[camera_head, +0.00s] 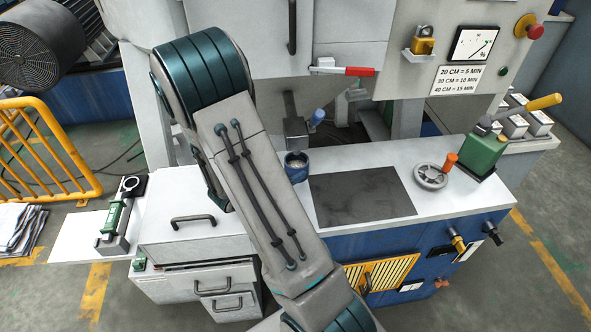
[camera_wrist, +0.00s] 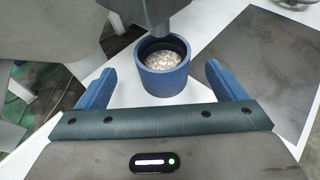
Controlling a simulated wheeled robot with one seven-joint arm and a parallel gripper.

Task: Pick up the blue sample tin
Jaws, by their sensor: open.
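The blue sample tin (camera_head: 296,168) stands upright on the white worktop, just left of the dark plate, partly hidden behind my arm in the head view. In the wrist view the tin (camera_wrist: 165,73) is an open-topped blue cylinder with pale grainy contents. My gripper (camera_wrist: 160,84) is open, with one blue finger to the left of the tin and the other to the right. The tin sits between and slightly beyond the fingertips, with a gap on both sides. In the head view my gripper is hidden behind my arm.
A grey nozzle-like part (camera_wrist: 169,18) comes down close above the tin's back rim. A dark flat plate (camera_head: 362,194) lies to the right. A handwheel (camera_head: 431,176) and a green box with a yellow lever (camera_head: 484,152) stand farther right. White drawers (camera_head: 197,232) are at left.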

